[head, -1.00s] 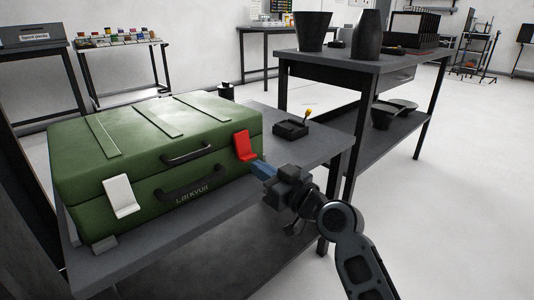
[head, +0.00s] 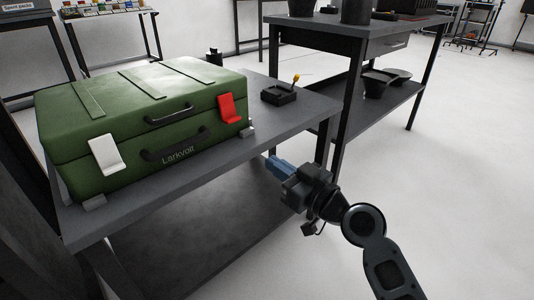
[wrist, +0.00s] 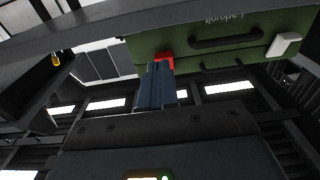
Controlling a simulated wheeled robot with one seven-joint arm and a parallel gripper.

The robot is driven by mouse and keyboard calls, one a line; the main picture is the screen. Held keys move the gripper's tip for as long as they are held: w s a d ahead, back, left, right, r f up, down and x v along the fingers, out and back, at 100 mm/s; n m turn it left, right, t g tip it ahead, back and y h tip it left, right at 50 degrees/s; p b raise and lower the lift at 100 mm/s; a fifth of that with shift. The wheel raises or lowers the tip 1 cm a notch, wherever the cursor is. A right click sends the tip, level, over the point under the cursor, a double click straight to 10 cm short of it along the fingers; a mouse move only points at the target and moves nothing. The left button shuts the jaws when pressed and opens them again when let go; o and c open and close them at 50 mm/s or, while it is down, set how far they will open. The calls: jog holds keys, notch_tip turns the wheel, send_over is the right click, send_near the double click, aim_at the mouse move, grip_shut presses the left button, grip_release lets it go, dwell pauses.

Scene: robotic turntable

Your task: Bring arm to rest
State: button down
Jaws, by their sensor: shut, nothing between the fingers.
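My gripper (head: 274,163) is shut and empty, its blue fingers together. In the head view it is in front of the table's right front edge, lower right of the green case and apart from it. The green case (head: 140,117) sits closed on the grey table, with a red latch (head: 229,108) on the right of its front and a white latch (head: 106,155) on the left. In the wrist view my blue fingers (wrist: 157,75) point toward the red latch (wrist: 165,60), which they partly cover.
The grey table (head: 150,205) has a lower shelf. A second dark table (head: 350,30) with black containers is at the back right. Open floor (head: 440,190) lies to the right.

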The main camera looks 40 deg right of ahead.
jog(key=shift+s+f, duration=0.35)
jog(key=shift+s, duration=0.2)
jog(key=s+a+f+g+h, duration=0.1)
jog(key=s+a+f, duration=0.15)
jog(key=s, duration=0.35)
jog(key=s+a+f+m+g, duration=0.1)
jog(key=s+f, duration=0.2)
jog(key=s, duration=0.3)
jog(key=s+a+f+g+h, duration=0.1)
jog(key=s+a+f, duration=0.15)
jog(key=s, duration=0.35)
jog(key=s+a+r+y, duration=0.1)
jog(key=s+a+r, duration=0.15)
jog(key=s, duration=0.55)
jog(key=s+a+r, duration=0.2)
jog(key=s+a, duration=0.2)
jog(key=s, duration=0.4)
notch_tip(320, 180, up, 30)
jog(key=p, duration=2.9)
jog(key=shift+s+n+g+p, duration=0.15)
jog(key=shift+n+g+p, duration=0.15)
jog(key=shift+g+p, duration=0.1)
